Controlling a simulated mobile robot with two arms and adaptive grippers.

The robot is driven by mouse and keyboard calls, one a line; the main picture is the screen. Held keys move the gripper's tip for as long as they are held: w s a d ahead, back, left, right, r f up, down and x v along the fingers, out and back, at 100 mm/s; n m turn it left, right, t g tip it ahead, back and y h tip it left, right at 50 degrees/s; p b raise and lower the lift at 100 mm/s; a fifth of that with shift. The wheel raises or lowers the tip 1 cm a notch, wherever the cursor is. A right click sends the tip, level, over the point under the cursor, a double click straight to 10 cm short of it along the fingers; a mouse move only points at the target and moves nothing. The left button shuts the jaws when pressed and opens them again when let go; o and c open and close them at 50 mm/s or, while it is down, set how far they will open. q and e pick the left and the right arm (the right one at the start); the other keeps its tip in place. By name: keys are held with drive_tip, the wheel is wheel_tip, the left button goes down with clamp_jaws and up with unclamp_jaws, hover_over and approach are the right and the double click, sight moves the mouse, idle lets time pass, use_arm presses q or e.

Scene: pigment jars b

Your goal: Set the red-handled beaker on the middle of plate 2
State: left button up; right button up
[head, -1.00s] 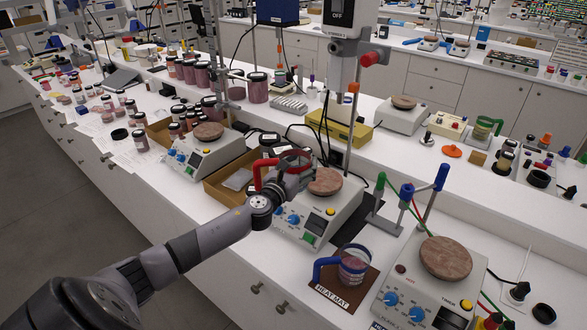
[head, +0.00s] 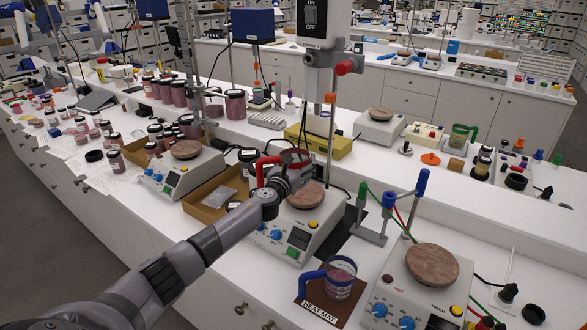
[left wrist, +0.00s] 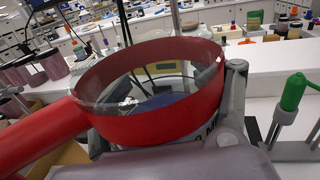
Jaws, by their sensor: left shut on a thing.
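My left gripper (head: 288,182) is shut on the red-handled beaker (head: 291,157), a clear glass with a red band and red handle. In the head view the beaker is held up, just above and left of the middle hotplate's round brown plate (head: 306,195). The left wrist view shows the beaker's red band (left wrist: 165,122) and open mouth close up, with the handle to the left and a gripper finger at the right. Similar brown plates are on the left hotplate (head: 186,149) and right hotplate (head: 432,264). I cannot read a number on any plate. My right gripper is not in view.
A blue-handled beaker (head: 339,279) stands on the heat mat (head: 318,308) in front. A stand with blue and green uprights (head: 370,236) is right of the middle hotplate. A metal post rises behind it. A cardboard tray (head: 208,211) lies left.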

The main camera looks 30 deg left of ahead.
use_arm(q)
drive_tip(key=w+b, duration=0.3)
drive_tip(key=w, duration=0.3)
drive_tip(key=shift+d+r, duration=0.1)
drive_tip(key=shift+r, duration=0.05)
idle(0.3)
idle(0.9)
